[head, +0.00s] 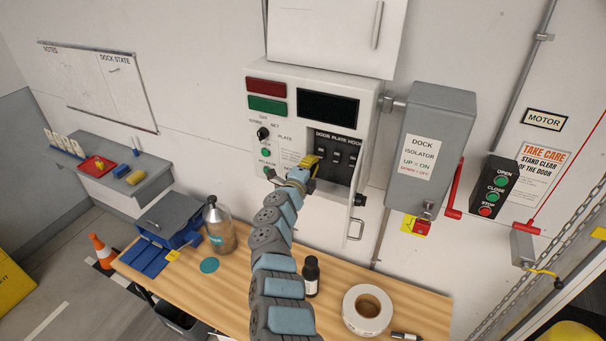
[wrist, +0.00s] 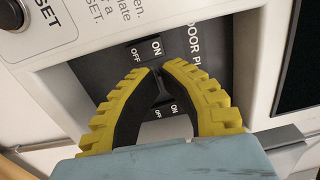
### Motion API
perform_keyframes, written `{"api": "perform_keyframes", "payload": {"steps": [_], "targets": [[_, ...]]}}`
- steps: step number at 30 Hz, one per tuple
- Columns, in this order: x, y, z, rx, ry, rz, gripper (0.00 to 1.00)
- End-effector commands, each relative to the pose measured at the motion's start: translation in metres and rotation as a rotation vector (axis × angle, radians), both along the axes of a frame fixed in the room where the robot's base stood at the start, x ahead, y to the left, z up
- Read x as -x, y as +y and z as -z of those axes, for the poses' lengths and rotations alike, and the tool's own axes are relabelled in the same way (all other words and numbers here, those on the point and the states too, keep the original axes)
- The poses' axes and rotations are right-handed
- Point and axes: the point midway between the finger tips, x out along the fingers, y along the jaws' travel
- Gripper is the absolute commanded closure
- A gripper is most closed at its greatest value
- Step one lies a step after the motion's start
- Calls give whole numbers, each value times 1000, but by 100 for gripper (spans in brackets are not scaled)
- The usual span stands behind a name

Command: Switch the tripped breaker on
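The breaker recess (head: 345,166) is a dark opening in the white control cabinet, with several black switches under the words DOOR, PLATE and HOOK. My gripper (head: 313,162) is at the left side of this recess, in front of the DOOR end. In the wrist view my gripper (wrist: 158,72) has its two yellow, ribbed fingers bent inward, tips close together with a narrow gap. A black breaker toggle (wrist: 159,91) shows between the tips, with ON and OFF labels around it. Contact with it cannot be told. The fingers partly hide the switch.
The open cabinet door (head: 340,215) hangs below the recess. A grey dock isolator (head: 433,140) with a red lever stands to the right. On the wooden bench (head: 225,290) are a dark bottle (head: 311,277), a tape roll (head: 367,308) and a jug (head: 219,228).

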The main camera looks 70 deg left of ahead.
Motion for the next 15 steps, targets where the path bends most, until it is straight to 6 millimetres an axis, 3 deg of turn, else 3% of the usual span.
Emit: {"api": "perform_keyframes", "payload": {"steps": [15], "targets": [[24,-21,-1,0,4,-5,100]]}}
